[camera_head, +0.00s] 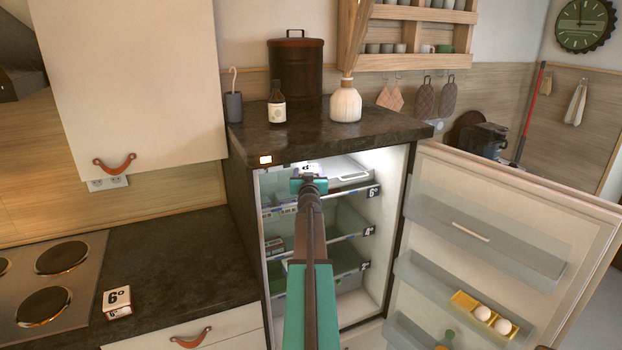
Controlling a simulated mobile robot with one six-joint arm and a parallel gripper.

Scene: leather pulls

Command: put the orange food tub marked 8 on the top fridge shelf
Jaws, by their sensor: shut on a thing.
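The fridge (398,190) stands open under the dark counter. Its top shelf (345,198) has a tag reading 6° at its right front edge. My gripper (309,180) is at the top shelf's level inside the opening, shut on a white-topped tub (309,167) with a small dark mark. Most of that tub is hidden behind my gripper and arm. I see no orange on it and cannot read the mark for sure. I cannot tell whether it touches the shelf. A pale lidded container (348,173) is on the top shelf just right of my gripper.
The open fridge door (510,225) spreads to the right, with eggs (483,313) in its lower rack. A lower shelf (345,237) is tagged 4°. A bottle (277,103) and white vase (345,103) stand on the counter above. A 6° box (117,300) lies beside the hob.

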